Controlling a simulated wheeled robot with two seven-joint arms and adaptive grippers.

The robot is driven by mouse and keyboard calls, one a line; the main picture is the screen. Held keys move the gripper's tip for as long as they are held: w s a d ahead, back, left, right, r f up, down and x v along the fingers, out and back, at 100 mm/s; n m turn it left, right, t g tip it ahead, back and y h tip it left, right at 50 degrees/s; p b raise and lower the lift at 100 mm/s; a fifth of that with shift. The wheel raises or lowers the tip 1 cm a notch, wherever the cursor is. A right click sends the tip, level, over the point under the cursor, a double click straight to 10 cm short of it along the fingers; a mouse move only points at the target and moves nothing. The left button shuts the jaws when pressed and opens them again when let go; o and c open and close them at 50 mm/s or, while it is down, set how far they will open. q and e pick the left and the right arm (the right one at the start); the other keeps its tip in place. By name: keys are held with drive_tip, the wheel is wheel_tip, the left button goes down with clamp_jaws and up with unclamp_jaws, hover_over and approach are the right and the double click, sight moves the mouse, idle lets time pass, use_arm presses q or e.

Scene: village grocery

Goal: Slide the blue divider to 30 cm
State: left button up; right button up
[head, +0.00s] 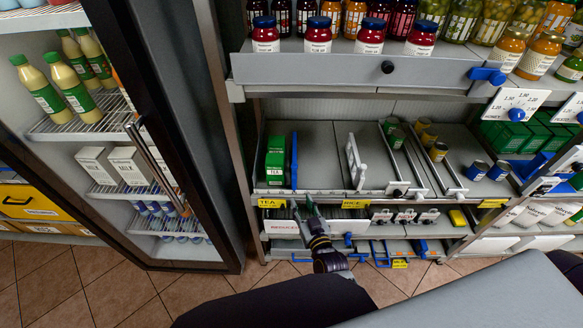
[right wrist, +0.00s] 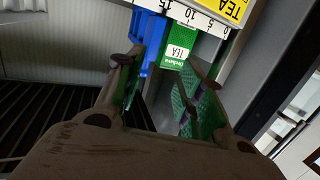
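The blue divider (head: 294,160) stands upright on the middle shelf, just right of the green tea boxes (head: 276,160). In the right wrist view the blue divider (right wrist: 150,42) is beside a green tea box (right wrist: 179,48), near the 15 mark of the white scale (right wrist: 205,18). My right gripper (head: 305,209) is in front of the shelf edge, below and slightly right of the divider. In the right wrist view the gripper (right wrist: 166,72) has its fingers apart, with nothing between them, short of the divider. My left gripper is out of view.
A white divider (head: 355,160) stands further right, with bare shelf (head: 323,157) between it and the blue one. Several cans stand beyond it. Yellow price tags (head: 271,203) line the shelf edge. A jar shelf (head: 330,67) overhangs above. A fridge (head: 180,130) stands at left.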

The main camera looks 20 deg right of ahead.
sight(295, 170)
drive_tip(key=shift+w+d+r+m+t+h, duration=0.15)
drive_tip(key=shift+r+t+h, duration=0.1)
drive_tip(key=shift+r, duration=0.3)
drive_tip(key=shift+d+r+m+t+h, duration=0.1)
drive_tip(key=shift+d+r+t+h, duration=0.1)
drive_tip(key=shift+r, duration=0.4)
drive_tip(key=shift+w+d+r+m+t+h, duration=0.15)
drive_tip(key=shift+r+t, duration=0.1)
drive_tip(key=shift+r, duration=0.3)
drive_tip(key=shift+w, duration=0.2)
drive_tip(key=shift+w+d+p, duration=0.1)
drive_tip(key=shift+w+p, duration=0.45)
drive_tip(key=shift+w, duration=6.1)
drive_tip(key=shift+c, duration=0.5)
clamp_jaws()
